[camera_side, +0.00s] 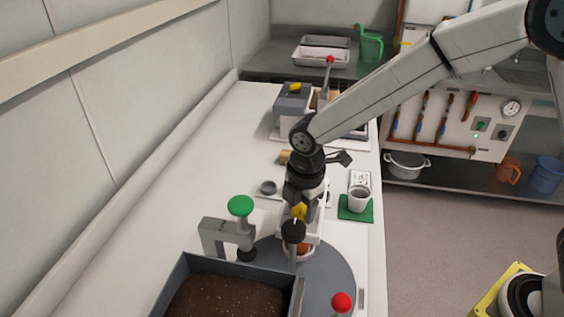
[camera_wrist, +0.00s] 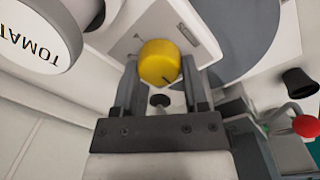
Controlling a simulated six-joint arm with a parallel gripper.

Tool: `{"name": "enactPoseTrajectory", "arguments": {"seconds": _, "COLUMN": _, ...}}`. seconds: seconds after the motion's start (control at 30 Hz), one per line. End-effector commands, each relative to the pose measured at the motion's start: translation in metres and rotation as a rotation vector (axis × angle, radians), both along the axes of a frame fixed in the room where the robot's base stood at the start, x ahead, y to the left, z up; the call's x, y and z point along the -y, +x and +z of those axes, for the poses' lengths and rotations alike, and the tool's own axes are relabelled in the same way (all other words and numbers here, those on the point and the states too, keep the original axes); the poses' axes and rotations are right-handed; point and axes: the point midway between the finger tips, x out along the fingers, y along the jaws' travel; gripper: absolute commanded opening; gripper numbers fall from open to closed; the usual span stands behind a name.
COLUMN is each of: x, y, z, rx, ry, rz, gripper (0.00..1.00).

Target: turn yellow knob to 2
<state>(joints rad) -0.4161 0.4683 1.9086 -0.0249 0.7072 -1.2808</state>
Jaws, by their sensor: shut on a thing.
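The yellow knob (camera_wrist: 158,62) sits between the fingertips of my gripper (camera_wrist: 160,72) in the wrist view, and the gripper is shut on it. A short dark mark shows on the knob's face, on the side toward the gripper's palm. The light panel (camera_wrist: 200,28) lies around the knob, and its scale figures cannot be read. In the side view, part of the yellow knob (camera_side: 299,211) shows below my downward-pointing gripper (camera_side: 300,204). A black knob in front partly hides it there.
A green-topped clamp (camera_side: 240,206) and a soil tray (camera_side: 190,268) stand close by at the front. A black knob (camera_side: 293,230) stands just before the gripper. A cup (camera_side: 358,198) on a green mat is at right. A TOMATO-labelled container (camera_wrist: 40,38) is near the wrist. The left bench is clear.

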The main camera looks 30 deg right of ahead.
Motion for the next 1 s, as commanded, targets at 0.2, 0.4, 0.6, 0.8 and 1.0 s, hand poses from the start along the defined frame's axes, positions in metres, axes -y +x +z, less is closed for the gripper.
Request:
{"name": "enactPoseTrajectory", "arguments": {"seconds": 0.2, "x": -0.0006, "y": 0.0005, "z": 0.0006, "rx": 0.002, "ry": 0.000, "rz": -0.109, "gripper": 0.00}}
{"name": "enactPoseTrajectory", "arguments": {"seconds": 0.4, "x": -0.0009, "y": 0.0007, "z": 0.0008, "rx": 0.002, "ry": 0.001, "rz": -0.268, "gripper": 0.00}}
{"name": "enactPoseTrajectory", "arguments": {"seconds": 0.6, "x": -0.0011, "y": 0.0012, "z": 0.0010, "rx": 0.002, "ry": 0.000, "rz": -0.455, "gripper": 0.00}}
{"name": "enactPoseTrajectory", "arguments": {"seconds": 0.8, "x": -0.0013, "y": 0.0018, "z": 0.0013, "rx": 0.002, "ry": 0.001, "rz": -0.644, "gripper": 0.00}}
{"name": "enactPoseTrajectory", "arguments": {"seconds": 1.0, "x": -0.0014, "y": 0.0021, "z": 0.0014, "rx": 0.003, "ry": 0.002, "rz": -0.835, "gripper": 0.00}}
